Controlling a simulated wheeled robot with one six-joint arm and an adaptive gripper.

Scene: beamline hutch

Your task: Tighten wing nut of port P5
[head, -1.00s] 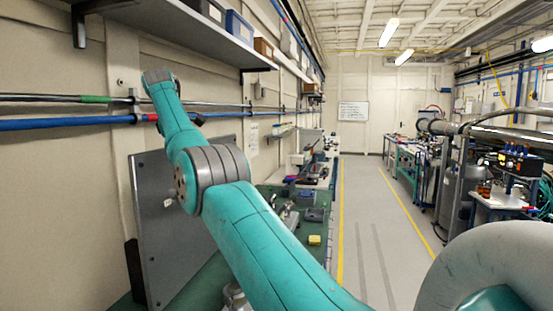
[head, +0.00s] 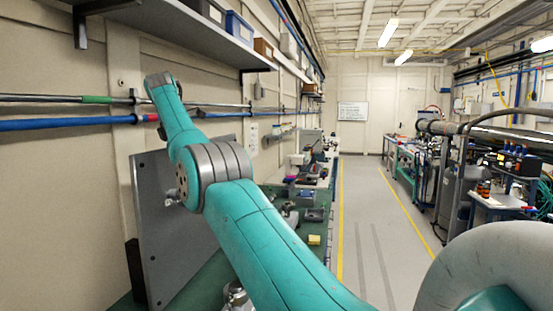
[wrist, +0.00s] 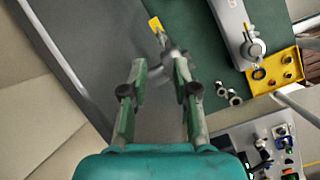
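In the wrist view my gripper (wrist: 160,70) is open, its two green and grey fingers apart with nothing seen between them. A small metal fitting (wrist: 173,50) with a yellow tag (wrist: 156,25) lies just beyond the fingertips, nearer the right one. It may be the wing nut, but its shape is blurred and no port label is readable. The grey upright panel (wrist: 90,40) runs along the left of this view. In the head view the panel (head: 160,245) stands by the wall, with a small metal fitting (head: 172,198) beside my arm. My gripper cannot be made out there.
The green bench top (wrist: 200,50) holds a grey device (wrist: 232,20), a yellow tray (wrist: 275,72) with small parts, and several loose metal rings (wrist: 228,93). A shelf (head: 190,35) and wall pipes (head: 70,123) are near my arm. The aisle floor (head: 375,230) is clear.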

